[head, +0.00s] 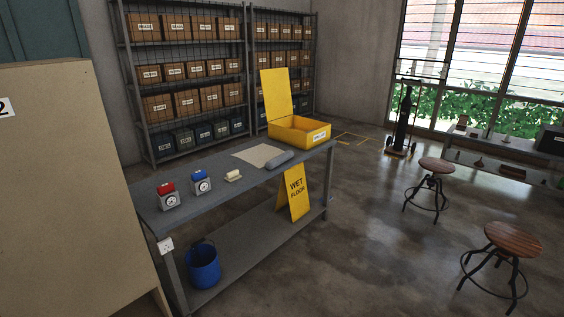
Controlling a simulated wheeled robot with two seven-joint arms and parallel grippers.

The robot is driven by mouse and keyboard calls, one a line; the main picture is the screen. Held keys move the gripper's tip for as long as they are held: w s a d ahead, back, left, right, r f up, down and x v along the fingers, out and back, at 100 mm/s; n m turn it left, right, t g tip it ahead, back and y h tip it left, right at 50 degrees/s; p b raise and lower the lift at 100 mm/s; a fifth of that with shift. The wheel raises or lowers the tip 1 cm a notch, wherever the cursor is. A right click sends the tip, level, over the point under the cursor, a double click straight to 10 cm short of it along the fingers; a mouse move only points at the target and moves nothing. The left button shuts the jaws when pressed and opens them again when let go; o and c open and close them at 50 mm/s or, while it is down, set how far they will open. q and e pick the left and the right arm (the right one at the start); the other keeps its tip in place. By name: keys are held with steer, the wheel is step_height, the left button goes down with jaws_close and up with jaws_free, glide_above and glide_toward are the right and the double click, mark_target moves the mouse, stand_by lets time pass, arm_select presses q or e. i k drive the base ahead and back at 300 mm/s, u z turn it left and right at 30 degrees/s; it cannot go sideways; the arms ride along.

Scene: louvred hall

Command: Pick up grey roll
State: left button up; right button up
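The grey roll (279,160) lies on top of the grey workbench (222,182), toward its right half. It lies beside a flat beige sheet (257,155) and in front of an open yellow box (300,131) with its lid raised. Neither of my grippers shows in the head view, so I cannot see whether they hold anything. Nothing covers the roll.
Two small dial devices, one red-topped (169,196) and one blue-topped (201,183), and a cream block (233,176) stand left on the bench. A yellow wet floor sign (295,191), a blue bucket (204,266) and wooden stools (512,238) are around.

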mark_target(273, 163)
steer(key=z, duration=0.15)
steer(key=i, duration=3)
steer(key=u, duration=0.1)
